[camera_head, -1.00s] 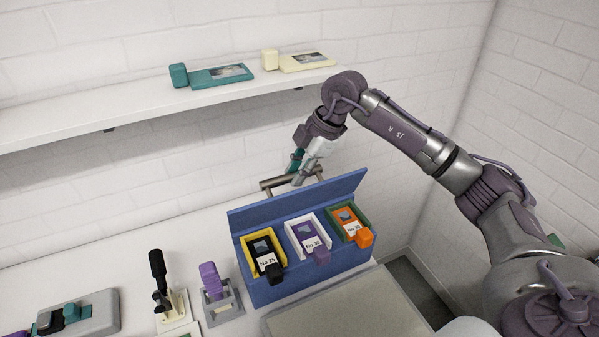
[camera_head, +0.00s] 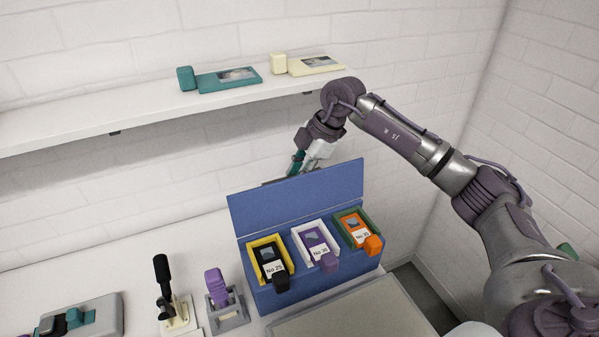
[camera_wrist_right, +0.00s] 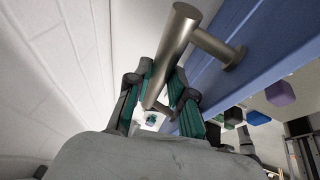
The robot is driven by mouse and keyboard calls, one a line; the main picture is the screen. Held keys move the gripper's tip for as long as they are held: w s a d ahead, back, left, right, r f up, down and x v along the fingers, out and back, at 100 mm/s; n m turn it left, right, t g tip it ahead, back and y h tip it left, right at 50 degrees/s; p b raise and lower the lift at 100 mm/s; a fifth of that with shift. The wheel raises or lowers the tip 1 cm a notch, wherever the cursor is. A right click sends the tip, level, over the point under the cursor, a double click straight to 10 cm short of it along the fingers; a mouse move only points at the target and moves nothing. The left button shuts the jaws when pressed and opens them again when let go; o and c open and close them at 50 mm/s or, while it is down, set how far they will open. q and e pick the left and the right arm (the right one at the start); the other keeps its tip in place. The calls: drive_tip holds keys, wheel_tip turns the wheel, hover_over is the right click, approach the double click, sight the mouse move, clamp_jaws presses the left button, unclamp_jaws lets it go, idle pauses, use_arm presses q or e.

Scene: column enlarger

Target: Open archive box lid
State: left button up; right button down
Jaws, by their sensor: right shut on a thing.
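The blue archive box (camera_head: 315,294) stands on the white worktop with its lid (camera_head: 297,200) raised at the back, so its inside face shows. My right gripper (camera_head: 297,165) is behind the lid's top edge, and its fingertips are partly hidden there. In the wrist view the right gripper (camera_wrist_right: 160,92) has its teal finger pads on both sides of a metal bar handle (camera_wrist_right: 172,55), shut on it. The handle is fixed to the blue lid (camera_wrist_right: 262,52). My left gripper is not in view.
The box holds black (camera_head: 271,260), purple (camera_head: 318,244) and orange (camera_head: 357,232) labelled pieces in coloured frames. A shelf (camera_head: 110,118) with teal and cream pieces runs above. A black-handled tool (camera_head: 163,285) and a purple-topped piece (camera_head: 216,285) stand left of the box. A grey-framed panel (camera_head: 350,318) lies in front.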

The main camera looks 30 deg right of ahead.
drive_tip(key=shift+w, duration=0.25)
drive_tip(key=c, duration=1.4)
unclamp_jaws()
drive_tip(key=shift+c, duration=0.2)
drive_tip(key=shift+o, duration=0.6)
drive_tip(key=shift+w+f, duration=0.35)
drive_tip(key=shift+s+f, duration=0.1)
drive_tip(key=shift+s, duration=0.1)
drive_tip(key=shift+w, duration=0.15)
drive_tip(key=v, duration=1.2)
